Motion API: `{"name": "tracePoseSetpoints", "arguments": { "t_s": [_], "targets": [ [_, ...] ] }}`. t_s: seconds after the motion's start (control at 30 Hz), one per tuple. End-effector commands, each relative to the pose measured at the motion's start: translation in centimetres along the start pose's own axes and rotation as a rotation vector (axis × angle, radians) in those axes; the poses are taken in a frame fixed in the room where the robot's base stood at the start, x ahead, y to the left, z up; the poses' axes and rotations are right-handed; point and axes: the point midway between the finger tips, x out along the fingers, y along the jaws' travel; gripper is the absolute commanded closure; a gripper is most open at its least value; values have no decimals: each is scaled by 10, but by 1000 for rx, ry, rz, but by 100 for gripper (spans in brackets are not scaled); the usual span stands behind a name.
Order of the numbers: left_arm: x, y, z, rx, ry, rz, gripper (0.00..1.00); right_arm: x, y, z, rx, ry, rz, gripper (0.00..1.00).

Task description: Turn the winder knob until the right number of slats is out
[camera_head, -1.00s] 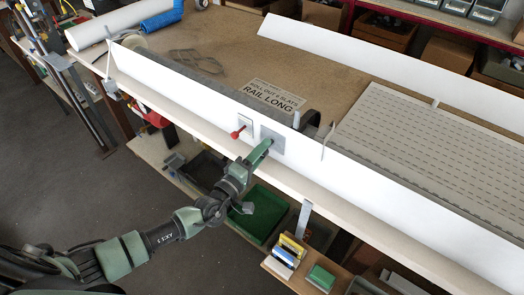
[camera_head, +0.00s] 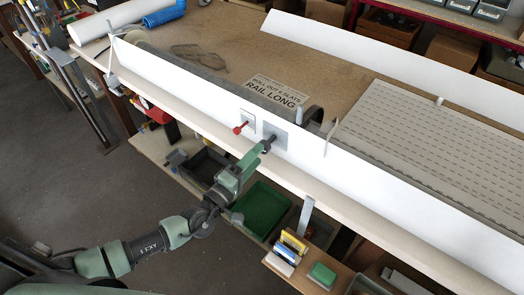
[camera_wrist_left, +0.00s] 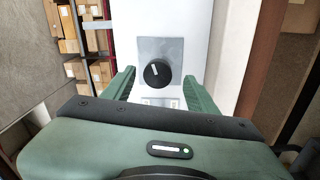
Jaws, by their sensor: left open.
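The winder knob (camera_head: 271,139) is a dark round knob on a grey square plate (camera_head: 280,135) on the front white rail. In the left wrist view the knob (camera_wrist_left: 157,73) has a white mark towards its upper left. My left gripper (camera_head: 259,150) is in front of the knob, open, its green fingers on either side of the knob in the wrist view. I cannot tell whether they touch it. The grey slatted sheet (camera_head: 430,130) lies between the white rails at right. A sign (camera_head: 275,92) reads "RAIL LONG" and mentions slats; its number is too small to read surely. My right gripper is out of view.
A red-tipped lever (camera_head: 239,129) sticks out of the rail just left of the knob plate. The front white rail (camera_head: 185,88) runs along the bench edge. Below are a green tray (camera_head: 262,211) and small boxes (camera_head: 288,248). The bench left of the sheet is mostly bare.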

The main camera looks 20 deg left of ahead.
Motion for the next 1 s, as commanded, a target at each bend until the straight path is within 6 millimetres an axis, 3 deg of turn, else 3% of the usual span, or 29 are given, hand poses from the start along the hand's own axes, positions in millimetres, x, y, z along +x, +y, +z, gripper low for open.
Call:
{"name": "tracePoseSetpoints", "arguments": {
  "t_s": [0.1,0.23,0.8,0.87,0.93,1.0],
  "targets": [
    [-19,-2,0,1,0,-2,42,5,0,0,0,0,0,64],
    [-29,-1,0,1,0,-1,42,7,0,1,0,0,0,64],
    [-31,-2,-1,-9,3,-4,42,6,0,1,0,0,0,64],
    [-32,-10,-4,-53,17,-21,42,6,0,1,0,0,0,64],
    [-34,-30,-12,-171,56,-65,42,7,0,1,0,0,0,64],
    [-40,-64,-23,-373,128,-131,42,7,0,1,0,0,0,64]
  ]
}}
